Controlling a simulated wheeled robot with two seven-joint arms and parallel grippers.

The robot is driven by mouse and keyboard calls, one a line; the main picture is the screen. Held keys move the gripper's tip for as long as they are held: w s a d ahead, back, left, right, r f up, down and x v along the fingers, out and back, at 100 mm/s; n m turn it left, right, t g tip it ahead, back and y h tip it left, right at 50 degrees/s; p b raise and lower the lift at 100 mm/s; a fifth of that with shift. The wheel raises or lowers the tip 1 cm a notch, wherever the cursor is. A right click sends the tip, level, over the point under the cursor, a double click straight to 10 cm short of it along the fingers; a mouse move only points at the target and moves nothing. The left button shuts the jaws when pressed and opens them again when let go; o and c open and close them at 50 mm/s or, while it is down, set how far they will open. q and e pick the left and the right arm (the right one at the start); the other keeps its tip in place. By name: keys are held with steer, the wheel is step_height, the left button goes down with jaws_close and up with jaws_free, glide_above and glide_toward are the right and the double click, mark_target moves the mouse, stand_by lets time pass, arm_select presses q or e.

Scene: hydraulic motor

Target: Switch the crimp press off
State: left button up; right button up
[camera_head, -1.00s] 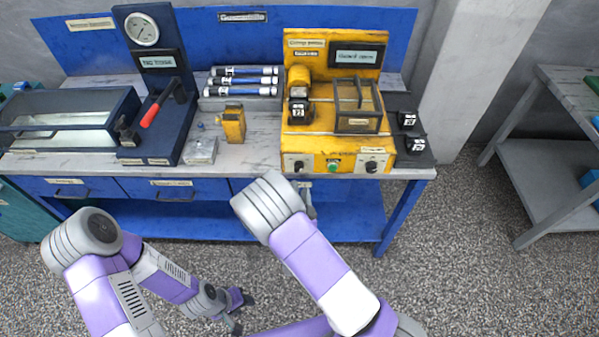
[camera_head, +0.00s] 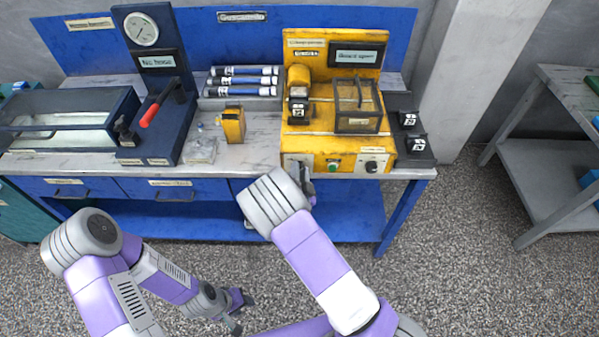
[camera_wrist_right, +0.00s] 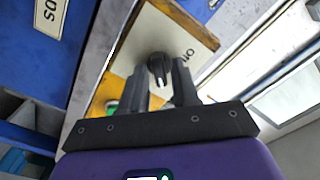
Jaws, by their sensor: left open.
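The yellow crimp press (camera_head: 320,142) stands on the bench. Its front panel has a left knob on a pale plate, a green button (camera_head: 333,166) and a right knob (camera_head: 371,167). My right gripper (camera_head: 306,174) is at the left end of this panel, partly hidden by its own wrist. In the right wrist view, the dark left knob (camera_wrist_right: 159,67) lies between the fingertips of my right gripper (camera_wrist_right: 160,75), by a plate marked ON. Whether the fingers press on it cannot be told. My left gripper (camera_head: 241,312) hangs low over the floor, open and empty.
The press's mesh guard (camera_head: 357,106) and text display (camera_head: 358,57) are above the panel. Black blocks (camera_head: 416,144) lie right of the press. A yellow block (camera_head: 233,125), hoses (camera_head: 243,82) and a red-handled tester (camera_head: 150,115) stand to the left.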

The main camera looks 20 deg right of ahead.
jaws_close()
steer(key=shift+a+n+b, duration=0.15)
steer(key=shift+n+b, duration=0.35)
steer(key=shift+n, duration=4)
steer(key=shift+a+n+b, duration=0.1)
steer(key=shift+n+b, duration=0.4)
steer(key=shift+n, duration=4)
steer(key=shift+o, duration=2.2)
jaws_free()
